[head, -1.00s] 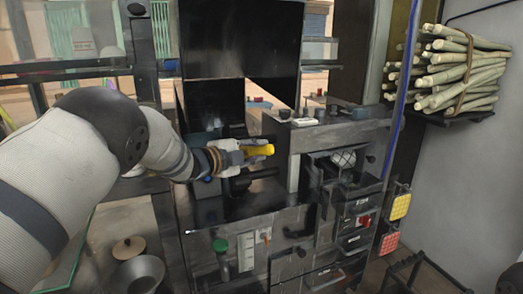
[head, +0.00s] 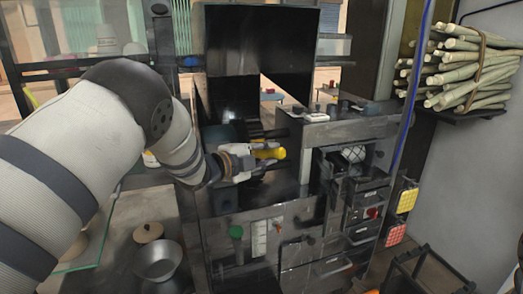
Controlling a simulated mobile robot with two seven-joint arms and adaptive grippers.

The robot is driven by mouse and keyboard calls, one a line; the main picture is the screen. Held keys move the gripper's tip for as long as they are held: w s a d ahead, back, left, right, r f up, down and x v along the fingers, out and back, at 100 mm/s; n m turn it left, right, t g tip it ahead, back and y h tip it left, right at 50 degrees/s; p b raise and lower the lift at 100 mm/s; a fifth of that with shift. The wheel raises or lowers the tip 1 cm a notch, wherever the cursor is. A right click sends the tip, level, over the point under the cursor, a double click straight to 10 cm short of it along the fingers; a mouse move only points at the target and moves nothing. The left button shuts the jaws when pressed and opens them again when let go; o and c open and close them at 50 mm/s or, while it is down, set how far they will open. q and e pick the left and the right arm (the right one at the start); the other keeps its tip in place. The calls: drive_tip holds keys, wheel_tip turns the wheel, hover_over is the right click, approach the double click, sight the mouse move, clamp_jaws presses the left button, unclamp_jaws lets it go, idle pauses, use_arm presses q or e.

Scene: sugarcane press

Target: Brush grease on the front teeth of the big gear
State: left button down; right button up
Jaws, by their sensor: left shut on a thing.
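My left gripper (head: 260,158) reaches in from the left, in front of the dark press. It is shut on a yellow handle (head: 270,153), which looks like the handle of the grease brush. The bristles cannot be made out. A dark teal rounded part (head: 222,136) shows just behind and left of the gripper. I cannot tell whether it is the big gear; no gear teeth can be made out. My right gripper is not in view.
The press cabinet (head: 345,130) stands right of the gripper, with drawers (head: 340,262) below. A tall black panel (head: 262,50) rises behind. Sugarcane (head: 460,68) lies on a shelf at right. A metal bowl (head: 158,260) and round lid (head: 148,232) are at lower left.

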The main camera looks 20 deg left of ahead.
use_arm(q)
drive_tip(key=shift+s+d+f, duration=0.25)
drive_tip(key=shift+s, duration=0.05)
drive_tip(key=shift+s+d, duration=0.4)
drive_tip(key=shift+s, duration=0.25)
drive_tip(key=shift+s+d, duration=0.4)
drive_tip(key=shift+s, duration=0.25)
